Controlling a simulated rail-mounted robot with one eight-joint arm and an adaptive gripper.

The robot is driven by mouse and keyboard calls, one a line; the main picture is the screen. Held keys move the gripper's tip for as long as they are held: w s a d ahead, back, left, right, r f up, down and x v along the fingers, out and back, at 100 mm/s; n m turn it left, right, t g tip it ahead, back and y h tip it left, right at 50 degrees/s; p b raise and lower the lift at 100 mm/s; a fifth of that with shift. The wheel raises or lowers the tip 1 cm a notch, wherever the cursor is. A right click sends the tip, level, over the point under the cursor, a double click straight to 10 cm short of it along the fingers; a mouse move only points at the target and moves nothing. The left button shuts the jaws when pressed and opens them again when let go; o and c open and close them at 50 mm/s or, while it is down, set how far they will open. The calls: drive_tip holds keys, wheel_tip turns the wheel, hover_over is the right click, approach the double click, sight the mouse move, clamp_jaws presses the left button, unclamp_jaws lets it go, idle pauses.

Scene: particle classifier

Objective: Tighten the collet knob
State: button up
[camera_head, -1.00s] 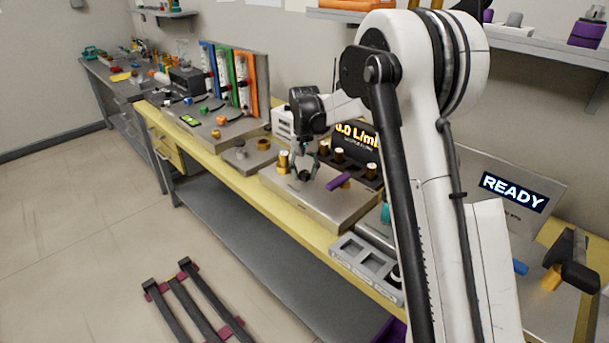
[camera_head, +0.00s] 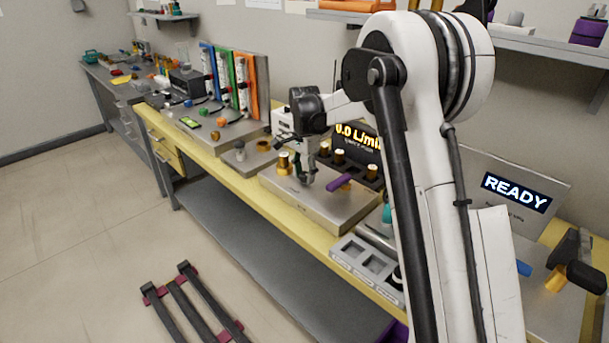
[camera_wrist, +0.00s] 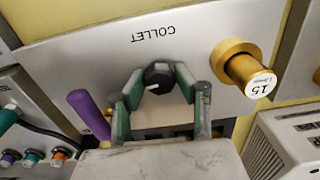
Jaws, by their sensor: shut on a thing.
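The collet knob (camera_wrist: 158,76) is a small black round knob with a white pointer line, on a metal panel (camera_wrist: 75,55) marked COLLET. In the wrist view my gripper (camera_wrist: 157,80) has its green-padded fingers on either side of the knob, shut on it. The pointer line is visible between the fingers. In the head view my gripper (camera_head: 306,180) is low over the steel station (camera_head: 340,207), and the knob is mostly hidden by the fingers.
A brass piece labelled 15 (camera_wrist: 243,73) stands beside the knob, and a purple lever (camera_wrist: 88,115) on its other side. Behind stand several brass pieces (camera_head: 339,157) and a flow display (camera_head: 358,136). A grey slotted tray (camera_head: 366,262) sits at the bench front.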

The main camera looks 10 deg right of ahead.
sight(304, 173)
drive_tip(key=shift+m, duration=0.7)
drive_tip(key=o, duration=1.1)
drive_tip(key=shift+o, duration=0.2)
wheel_tip(304, 173, up, 12)
